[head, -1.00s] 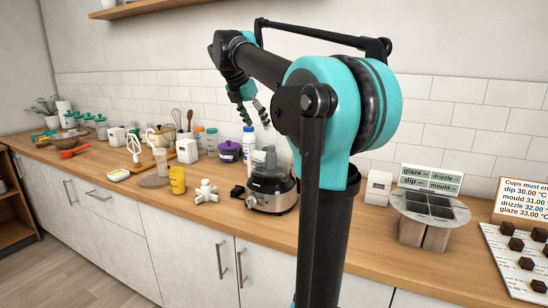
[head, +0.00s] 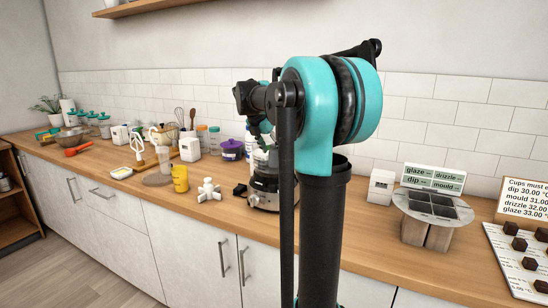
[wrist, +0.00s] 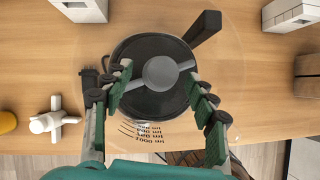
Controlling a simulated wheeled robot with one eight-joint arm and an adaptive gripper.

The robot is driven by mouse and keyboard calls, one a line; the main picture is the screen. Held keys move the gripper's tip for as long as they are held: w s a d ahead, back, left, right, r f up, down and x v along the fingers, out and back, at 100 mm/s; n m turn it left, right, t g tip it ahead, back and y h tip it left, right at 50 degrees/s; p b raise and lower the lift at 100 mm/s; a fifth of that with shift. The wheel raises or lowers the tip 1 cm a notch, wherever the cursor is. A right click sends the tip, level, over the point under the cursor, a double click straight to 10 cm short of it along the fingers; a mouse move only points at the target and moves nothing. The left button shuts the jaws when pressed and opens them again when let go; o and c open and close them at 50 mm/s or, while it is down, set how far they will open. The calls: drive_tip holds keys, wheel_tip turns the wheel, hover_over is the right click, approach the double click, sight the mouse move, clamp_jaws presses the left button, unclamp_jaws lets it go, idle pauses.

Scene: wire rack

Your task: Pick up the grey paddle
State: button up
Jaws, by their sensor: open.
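The grey paddle (wrist: 161,72) shows in the wrist view as a round hub with two thin arms, over the black round floor of a clear bowl with volume marks. The bowl belongs to the blender-like machine (head: 262,200), which my arm partly covers in the head view. My gripper (wrist: 157,77) is open, with its fingertips on either side of the hub in the picture and apart from it. I cannot tell how far above the paddle the fingertips are. The paddle cannot be made out in the head view.
A black handle (wrist: 204,27) stands out at the bowl's upper right. A white knobbed part (head: 208,190) and a yellow cup (head: 180,178) stand left of the machine. A small white box (head: 380,187) and a round stand (head: 433,207) are to the right.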

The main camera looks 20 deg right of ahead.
drive_tip(key=shift+x, duration=1.3)
drive_tip(key=shift+c, duration=0.6)
drive_tip(key=c, duration=1.1)
